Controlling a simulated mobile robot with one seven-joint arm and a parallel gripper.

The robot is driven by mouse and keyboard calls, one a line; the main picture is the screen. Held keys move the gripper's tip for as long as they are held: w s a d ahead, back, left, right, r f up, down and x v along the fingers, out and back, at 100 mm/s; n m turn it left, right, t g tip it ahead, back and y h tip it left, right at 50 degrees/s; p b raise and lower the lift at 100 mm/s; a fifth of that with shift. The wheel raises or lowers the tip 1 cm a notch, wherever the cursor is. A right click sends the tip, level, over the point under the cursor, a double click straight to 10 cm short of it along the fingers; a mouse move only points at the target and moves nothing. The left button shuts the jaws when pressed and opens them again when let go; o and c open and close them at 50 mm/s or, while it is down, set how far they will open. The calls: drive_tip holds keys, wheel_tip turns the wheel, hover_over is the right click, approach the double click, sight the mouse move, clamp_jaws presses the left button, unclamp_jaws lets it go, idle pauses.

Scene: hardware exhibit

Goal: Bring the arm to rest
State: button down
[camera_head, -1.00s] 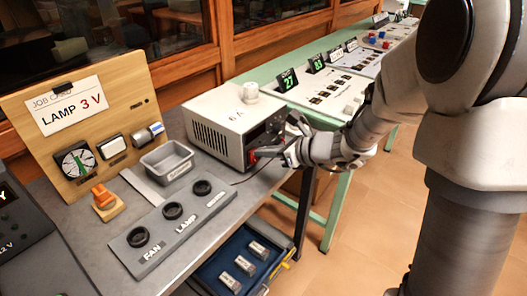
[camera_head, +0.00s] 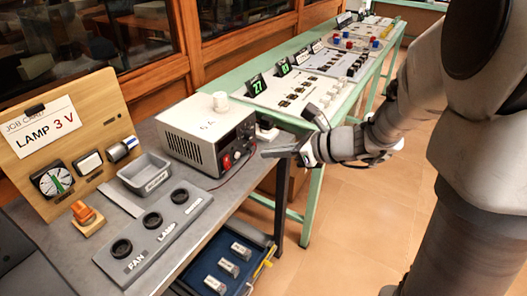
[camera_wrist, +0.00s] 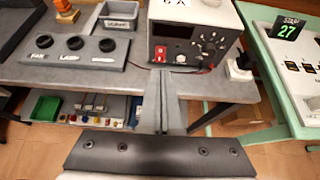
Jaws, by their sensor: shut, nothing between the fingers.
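My gripper (camera_head: 268,150) is in front of the power supply's right side in the head view, above the edge of the grey bench. In the wrist view its two fingers (camera_wrist: 158,74) lie together, shut and empty, pointing at the lower front of the power supply (camera_wrist: 180,45). The white power supply (camera_head: 190,122) shows its dark front panel with a red part and knobs. The fingertips look close to that panel in the wrist view; I cannot tell the exact gap. My arm is bent and reaches in from the right of the head view.
The grey bench (camera_head: 225,198) carries a FAN and LAMP socket panel (camera_head: 180,205), a grey bin (camera_head: 140,165), an orange switch (camera_head: 83,212) and a job-card board (camera_head: 30,165). A green table (camera_head: 215,88) with displays stands behind. A blue tray (camera_head: 250,250) sits below. Floor at right is open.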

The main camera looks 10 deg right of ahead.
drive_tip(key=shift+s+r, duration=0.1)
idle(0.4)
drive_tip(key=s+a+r+n+g+h, duration=0.2)
drive_tip(key=s+r+n+g+h, duration=0.15)
drive_tip(key=s+n, duration=0.95)
drive_tip(key=s+d+r+n+t+h, duration=0.25)
drive_tip(key=s+d+n+h, duration=0.45)
drive_tip(key=n, duration=0.5)
wheel_tip(320, 180, up, 15)
drive_tip(key=d+g+p, duration=0.1)
drive_tip(key=p, duration=1.3)
drive_tip(key=shift+s+d+n+y, duration=0.2)
drive_tip(key=shift+s+n+y, duration=0.1)
drive_tip(key=shift+y, duration=0.15)
